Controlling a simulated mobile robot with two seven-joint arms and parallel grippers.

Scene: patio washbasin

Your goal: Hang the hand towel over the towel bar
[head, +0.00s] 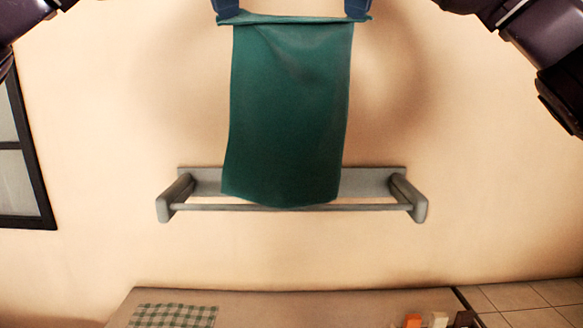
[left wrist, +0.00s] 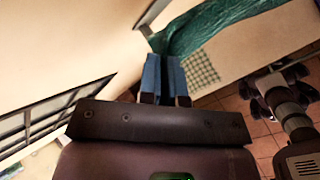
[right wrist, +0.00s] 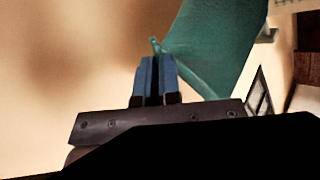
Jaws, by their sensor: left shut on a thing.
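The green hand towel (head: 287,115) hangs spread out, its top edge held between my two grippers at the top of the head view. My left gripper (head: 229,12) is shut on its top left corner. My right gripper (head: 358,12) is shut at its top right corner; the right wrist view shows the towel (right wrist: 215,45) at those fingertips. The grey towel bar (head: 380,207) is on the wall below the grippers. The towel's lower edge overlaps the bar's middle in the picture and hides part of the backplate. I cannot tell whether it touches the bar.
A counter (head: 250,303) stands below the bar, with a green checked cloth (head: 172,315) at its left and small items, one an orange block (head: 413,321), at its right. A dark-framed window (head: 22,160) is at the left. The wall around the bar is clear.

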